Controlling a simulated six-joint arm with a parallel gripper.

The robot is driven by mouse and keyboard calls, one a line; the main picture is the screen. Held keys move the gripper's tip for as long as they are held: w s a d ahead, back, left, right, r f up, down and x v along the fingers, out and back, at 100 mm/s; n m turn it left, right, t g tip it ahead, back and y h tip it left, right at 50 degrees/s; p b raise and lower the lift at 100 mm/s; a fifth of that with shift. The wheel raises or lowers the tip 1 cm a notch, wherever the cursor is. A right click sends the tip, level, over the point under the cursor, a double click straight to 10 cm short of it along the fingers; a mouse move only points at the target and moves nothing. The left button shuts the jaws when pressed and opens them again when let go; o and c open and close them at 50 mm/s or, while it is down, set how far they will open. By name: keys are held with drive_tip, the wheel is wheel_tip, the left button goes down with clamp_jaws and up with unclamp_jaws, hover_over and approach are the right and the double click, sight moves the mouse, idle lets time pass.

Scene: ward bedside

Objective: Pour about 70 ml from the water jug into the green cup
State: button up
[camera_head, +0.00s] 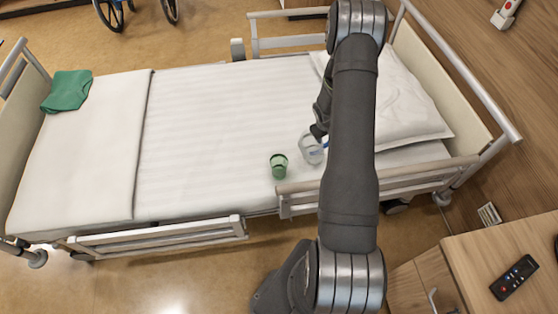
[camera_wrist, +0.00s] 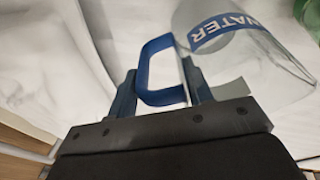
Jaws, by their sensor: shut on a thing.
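The water jug (camera_head: 311,149) is clear with a blue handle and a blue band. In the wrist view the jug (camera_wrist: 262,62) shows the letters "WATER" on its band, and it looks tilted there. My gripper (camera_wrist: 165,95) is shut on the jug's blue handle. In the head view my arm hides most of the gripper and part of the jug. The green cup (camera_head: 279,166) stands upright on the bed, just left of the jug and apart from it. A bit of green shows at the wrist view's top right corner. The water level cannot be told.
The bed (camera_head: 200,115) has a white sheet and side rails (camera_head: 160,238). A pillow (camera_head: 405,105) lies at right and a folded green cloth (camera_head: 67,90) at far left. A bedside cabinet (camera_head: 470,255) with a remote (camera_head: 514,278) stands at lower right. The bed's middle is clear.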

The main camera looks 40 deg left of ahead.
drive_tip(key=shift+w+d+f+g, duration=0.15)
drive_tip(key=shift+w+f+g, duration=0.15)
drive_tip(key=shift+w+d+f+g+y, duration=0.15)
drive_tip(key=shift+w+f+g+y, duration=0.2)
drive_tip(key=shift+f+g+y, duration=0.2)
idle(0.4)
